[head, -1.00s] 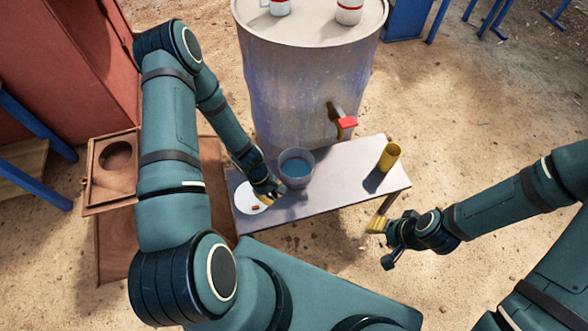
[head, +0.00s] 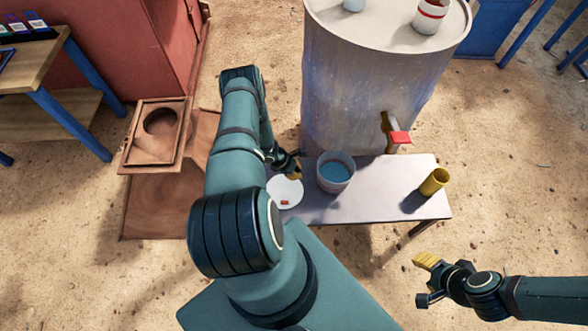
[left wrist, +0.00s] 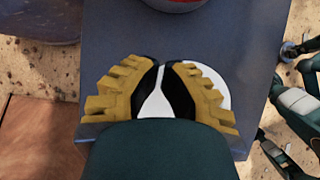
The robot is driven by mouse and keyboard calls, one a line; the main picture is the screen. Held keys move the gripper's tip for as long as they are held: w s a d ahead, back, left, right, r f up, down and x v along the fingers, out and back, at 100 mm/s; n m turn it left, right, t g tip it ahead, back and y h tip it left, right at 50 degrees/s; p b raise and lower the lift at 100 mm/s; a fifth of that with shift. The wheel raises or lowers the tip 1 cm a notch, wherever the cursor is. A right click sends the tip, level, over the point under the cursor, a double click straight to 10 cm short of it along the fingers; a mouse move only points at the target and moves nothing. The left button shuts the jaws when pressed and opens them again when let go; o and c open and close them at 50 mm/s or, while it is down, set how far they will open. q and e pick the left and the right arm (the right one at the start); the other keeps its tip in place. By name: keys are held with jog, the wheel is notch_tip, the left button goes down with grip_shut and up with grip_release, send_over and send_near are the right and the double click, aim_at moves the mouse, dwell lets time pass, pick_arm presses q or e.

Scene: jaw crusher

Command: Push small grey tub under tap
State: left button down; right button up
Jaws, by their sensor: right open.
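The small grey tub (head: 336,172), with blue inside, stands upright on the bench, left of and in front of the tap (head: 390,130) with its red handle. My left gripper (head: 297,165) is at the tub's left, close to it; whether they touch is unclear. In the left wrist view its fingers (left wrist: 162,68) are drawn together with nothing visibly held, above a white disc. A pale rim, apparently the tub's (left wrist: 175,5), is cut off at the top there. My right gripper (head: 426,279) is open and empty, in front of the bench.
The pale bench (head: 375,205) carries a white disc (head: 285,188) at its left end and a yellow cup (head: 434,181) at its right. A large grey drum (head: 350,85) stands behind it. The bench below the tap is clear.

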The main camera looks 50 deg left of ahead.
aim_at(312, 179)
pick_arm(q)
jog(key=b+x, duration=0.1)
jog(key=x, duration=0.3)
jog(key=shift+s, duration=0.1)
jog(key=shift+w+d, duration=0.7)
jog(key=shift+w, duration=0.3)
jog(key=shift+w+d, duration=0.6)
jog(key=shift+w, duration=0.1)
